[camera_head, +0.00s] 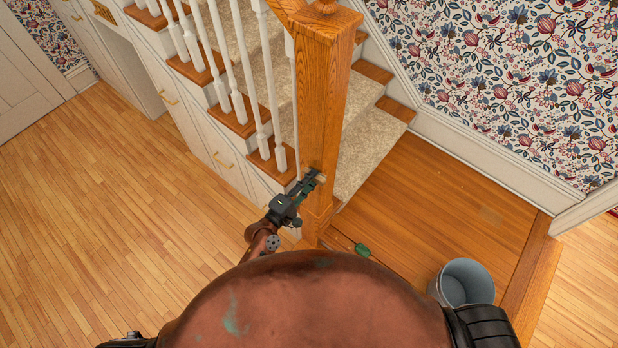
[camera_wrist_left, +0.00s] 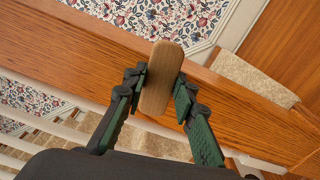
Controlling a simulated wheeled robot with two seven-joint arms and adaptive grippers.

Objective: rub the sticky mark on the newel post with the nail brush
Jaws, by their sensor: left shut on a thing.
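The newel post (camera_head: 322,95) is a square oak post at the foot of the stairs. It also spans the left wrist view as a broad wooden band (camera_wrist_left: 60,45). My left gripper (camera_head: 314,179) is at the lower part of the post's near face. In the left wrist view, its green-padded fingers (camera_wrist_left: 158,92) are shut on the sides of the nail brush (camera_wrist_left: 161,75), which shows a plain wooden back. The brush's far end reaches over the post; I cannot tell if the bristles touch it. I cannot make out the sticky mark. My right gripper is out of view.
A grey bucket (camera_head: 465,283) stands on the wooden landing (camera_head: 440,200) at right, and a small green object (camera_head: 362,249) lies near the post's base. The left floor (camera_head: 100,220) is clear.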

